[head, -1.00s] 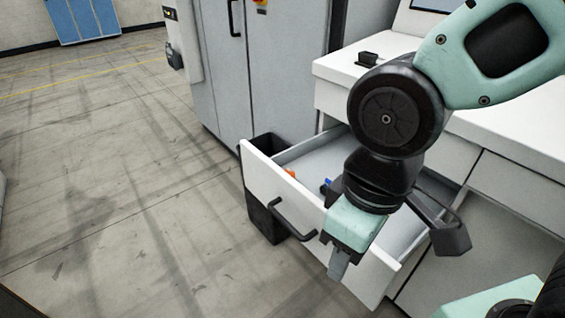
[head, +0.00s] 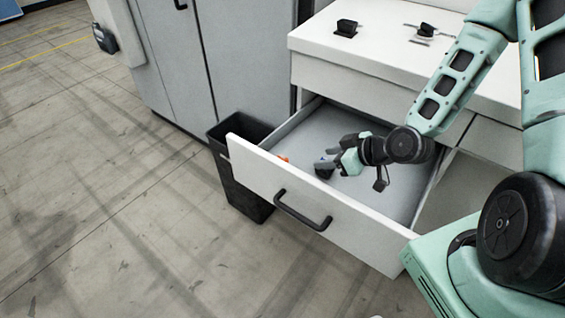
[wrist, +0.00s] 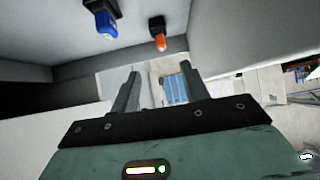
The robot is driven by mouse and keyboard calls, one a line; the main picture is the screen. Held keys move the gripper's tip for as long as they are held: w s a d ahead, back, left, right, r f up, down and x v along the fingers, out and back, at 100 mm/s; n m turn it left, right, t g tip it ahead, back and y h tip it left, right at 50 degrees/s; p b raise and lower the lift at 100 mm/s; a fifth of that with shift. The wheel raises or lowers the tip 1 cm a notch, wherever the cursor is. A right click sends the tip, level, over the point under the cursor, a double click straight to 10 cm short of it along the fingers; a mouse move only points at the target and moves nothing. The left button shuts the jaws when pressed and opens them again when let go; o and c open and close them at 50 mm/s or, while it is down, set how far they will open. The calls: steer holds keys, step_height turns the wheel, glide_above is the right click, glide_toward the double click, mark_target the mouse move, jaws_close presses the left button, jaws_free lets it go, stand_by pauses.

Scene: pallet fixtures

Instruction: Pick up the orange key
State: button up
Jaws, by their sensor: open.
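The orange key (wrist: 159,40), with a black part at one end, lies in the open drawer (head: 300,222). In the head view only a small orange bit of it (head: 284,158) shows behind the drawer's front panel. A blue key (wrist: 106,24), also with a black part, lies to its left in the wrist view. My gripper (head: 321,158) is over the drawer, open and empty. In the wrist view its two fingers (wrist: 160,70) stand apart, with the orange key beyond the gap between their tips.
The drawer's walls stand around the keys. A black bin (head: 240,190) is beside the drawer on the left. The white counter (head: 375,40) above carries small black fixtures (head: 346,28). A grey cabinet (head: 235,75) stands behind.

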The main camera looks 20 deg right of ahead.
steer(key=p, duration=0.2)
glide_toward(286, 158)
steer(key=shift+t, duration=0.3)
steer(key=x, duration=0.5)
steer(key=shift+f, duration=0.25)
steer(key=shift+p+x, duration=0.9)
steer(key=shift+x, duration=2.2)
steer(key=shift+s+a, duration=0.15)
jaws_close()
